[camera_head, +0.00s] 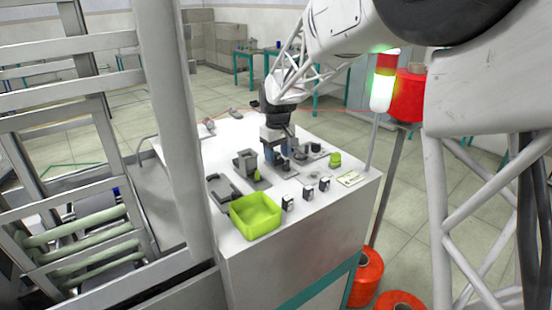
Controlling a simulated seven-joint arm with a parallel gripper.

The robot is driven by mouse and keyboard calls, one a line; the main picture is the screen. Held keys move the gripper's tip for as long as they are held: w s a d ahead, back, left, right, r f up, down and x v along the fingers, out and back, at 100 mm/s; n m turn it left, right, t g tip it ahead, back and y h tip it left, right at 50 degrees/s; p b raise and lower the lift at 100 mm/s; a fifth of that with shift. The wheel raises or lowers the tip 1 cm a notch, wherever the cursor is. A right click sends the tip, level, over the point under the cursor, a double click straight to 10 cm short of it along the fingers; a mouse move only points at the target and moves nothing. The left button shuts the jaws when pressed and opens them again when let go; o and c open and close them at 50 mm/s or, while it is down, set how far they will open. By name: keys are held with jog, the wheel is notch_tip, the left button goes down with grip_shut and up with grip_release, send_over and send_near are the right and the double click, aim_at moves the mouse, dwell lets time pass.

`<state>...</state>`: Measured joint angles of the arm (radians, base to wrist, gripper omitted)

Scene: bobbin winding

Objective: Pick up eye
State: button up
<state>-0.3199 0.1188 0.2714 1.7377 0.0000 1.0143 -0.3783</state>
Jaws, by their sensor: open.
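My gripper (279,157) points down over the middle of the white-topped table (240,131), among small grey and dark fixtures. Its jaws are open, but the fingertips are small and partly merge with the dark parts around them. I cannot tell which part is the eye at this size. Small dark parts (300,157) lie right beside and below the fingers. Several small black-and-white blocks, one of them here (308,191), stand in a row near the front edge.
A lime-green bin (255,227) stands at the table's front left, with a dark frame-like holder (222,191) behind it. A grey block fixture (246,161) stands left of my gripper. A signal lamp (382,90) and red spool (408,97) rise at right. A thin red thread crosses behind.

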aim_at(278, 154)
dwell(0.4)
grip_shut()
jog(key=shift+r, duration=0.15)
jog(key=shift+r, duration=0.8)
jog(key=shift+s+r, duration=0.1)
jog(key=shift+r, duration=0.8)
jog(key=s+d, duration=0.1)
jog(key=s, duration=0.4)
jog(key=s+d+r, duration=0.1)
jog(key=s+d, duration=0.1)
jog(key=s, duration=0.3)
jog(key=s+d, duration=0.2)
jog(key=s, duration=0.3)
jog(key=shift+r, duration=0.15)
jog(key=shift+s+a+r, duration=0.1)
jog(key=shift+a, duration=0.05)
